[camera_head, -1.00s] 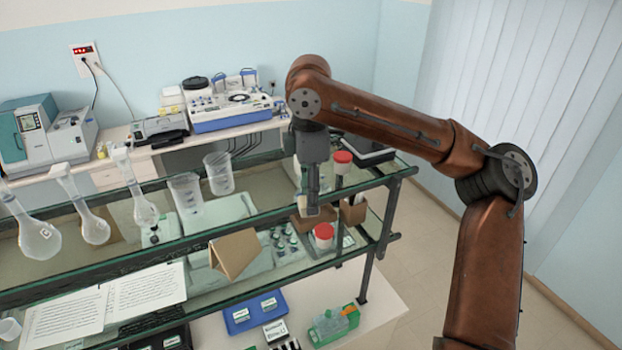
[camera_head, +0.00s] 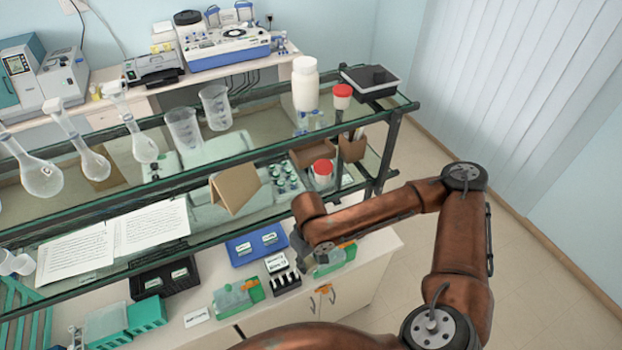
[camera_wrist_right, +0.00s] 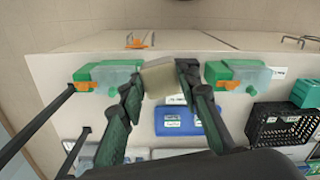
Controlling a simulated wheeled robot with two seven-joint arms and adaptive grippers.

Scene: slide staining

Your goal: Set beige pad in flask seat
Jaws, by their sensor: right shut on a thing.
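My right gripper (camera_wrist_right: 158,78) is shut on the beige pad (camera_wrist_right: 158,80), a small block held between its fingertips in the right wrist view. In the head view this gripper (camera_head: 300,252) is low over the front bench, mostly hidden by its own arm, and the pad cannot be made out there. Clear long-necked flasks (camera_head: 92,163) stand on the glass shelf at left. I cannot pick out the flask seat for certain. My left gripper is not in view.
Two green boxes with orange parts (camera_head: 238,297) (camera_head: 335,258), a blue tray (camera_head: 256,243) and a black crate (camera_head: 166,277) sit on the bench. The glass shelf's front edge (camera_head: 120,262) runs above. A white bottle (camera_head: 305,84) stands on the upper shelf.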

